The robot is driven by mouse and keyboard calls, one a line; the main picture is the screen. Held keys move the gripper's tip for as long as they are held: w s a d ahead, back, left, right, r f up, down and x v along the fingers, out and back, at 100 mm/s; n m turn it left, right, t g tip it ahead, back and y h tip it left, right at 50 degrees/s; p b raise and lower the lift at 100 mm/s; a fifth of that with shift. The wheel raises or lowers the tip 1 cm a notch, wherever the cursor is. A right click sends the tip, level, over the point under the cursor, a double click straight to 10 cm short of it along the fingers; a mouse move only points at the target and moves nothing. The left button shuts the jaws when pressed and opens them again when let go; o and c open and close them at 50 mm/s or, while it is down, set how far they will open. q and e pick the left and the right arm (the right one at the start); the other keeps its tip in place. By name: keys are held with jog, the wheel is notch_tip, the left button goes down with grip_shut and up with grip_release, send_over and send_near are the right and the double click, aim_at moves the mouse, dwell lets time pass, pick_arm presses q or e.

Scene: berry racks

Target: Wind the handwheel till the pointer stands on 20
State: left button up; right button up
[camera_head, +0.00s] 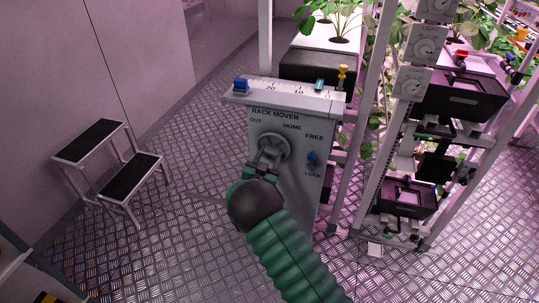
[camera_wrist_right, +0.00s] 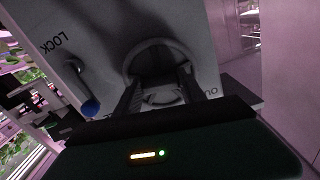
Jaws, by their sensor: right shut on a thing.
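The grey handwheel (camera_head: 273,146) is on the front of the rack mover box (camera_head: 288,186), under the words OUT and HOME. My right gripper (camera_head: 263,167) is at the wheel's lower side, shut on it. In the wrist view the two fingers (camera_wrist_right: 160,92) reach to the ring-shaped wheel (camera_wrist_right: 155,47); the exact contact is dark. A scale (camera_head: 284,91) on the box top shows 20 and 10, with lower values to the right. A small teal piece (camera_head: 320,84), apparently the pointer, stands right of 10. My left gripper is not in view.
A blue-knobbed lever (camera_head: 311,157) sits between FREE and LOCK, right of the wheel. A blue block (camera_head: 240,84) is at the scale's left end, a yellow knob (camera_head: 342,72) at its right. A step stool (camera_head: 109,166) stands left. Plant racks (camera_head: 376,110) stand right.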

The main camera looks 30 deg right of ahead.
jog(key=shift+a+f, duration=0.15)
jog(key=shift+f, duration=0.25)
jog(key=o, duration=1.2)
jog(key=shift+o, duration=0.8)
jog(key=shift+r, duration=0.25)
jog(key=p+v, duration=0.2)
jog(key=v, duration=1.4)
jog(key=shift+s+a+p, duration=0.2)
jog(key=shift+a+p, duration=0.1)
jog(key=shift+p, duration=0.05)
